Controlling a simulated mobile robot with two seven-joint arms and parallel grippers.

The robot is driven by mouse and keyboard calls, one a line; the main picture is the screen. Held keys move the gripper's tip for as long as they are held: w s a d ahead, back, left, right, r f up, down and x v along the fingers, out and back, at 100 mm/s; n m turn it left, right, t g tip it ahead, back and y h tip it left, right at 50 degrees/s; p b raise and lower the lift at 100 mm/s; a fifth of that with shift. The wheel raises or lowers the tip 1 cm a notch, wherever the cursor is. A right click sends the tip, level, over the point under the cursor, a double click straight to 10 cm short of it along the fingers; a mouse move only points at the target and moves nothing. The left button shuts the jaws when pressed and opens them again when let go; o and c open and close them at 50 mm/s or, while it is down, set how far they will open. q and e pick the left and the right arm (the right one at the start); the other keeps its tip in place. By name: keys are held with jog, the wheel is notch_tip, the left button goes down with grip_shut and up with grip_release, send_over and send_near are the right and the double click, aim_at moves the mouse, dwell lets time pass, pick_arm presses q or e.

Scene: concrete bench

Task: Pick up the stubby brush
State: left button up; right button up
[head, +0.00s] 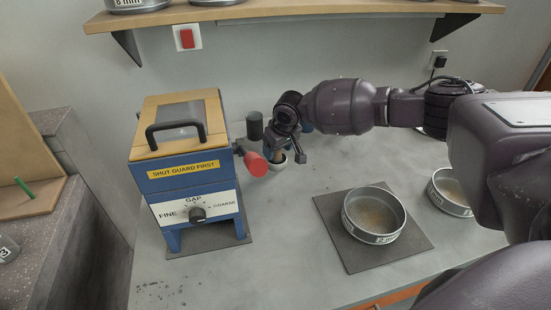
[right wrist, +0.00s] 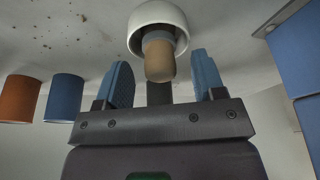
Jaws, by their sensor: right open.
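The stubby brush shows in the right wrist view as a short, round-ended tan wooden handle (right wrist: 160,55) standing out of a white cup (right wrist: 157,14). Its bristle end is hidden inside the cup. In the head view the white cup (head: 278,166) sits on the bench just right of the blue mill, partly covered by my right gripper. My right gripper (head: 287,152) is open at the cup. In the right wrist view its two blue-padded fingers (right wrist: 162,82) stand either side of the handle's line, with gaps on both sides. My left gripper is not in view.
The blue mill (head: 180,178) with its red-ended part (head: 255,163) stands close left of the cup. Orange (right wrist: 19,98) and blue (right wrist: 64,98) cylinders show in the right wrist view. A sieve (head: 373,215) rests on a dark mat (head: 408,253). Bench between mill and mat is clear.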

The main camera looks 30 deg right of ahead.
jog(key=shift+w+f, duration=0.2)
jog(key=shift+f, duration=0.5)
jog(key=c, duration=1)
jog(key=shift+r, duration=0.1)
jog(key=shift+r, duration=0.6)
pick_arm(q)
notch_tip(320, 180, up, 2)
jog(key=p, duration=0.3)
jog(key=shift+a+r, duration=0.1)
pick_arm(e)
notch_tip(320, 180, up, 19)
jog(key=shift+f, duration=0.1)
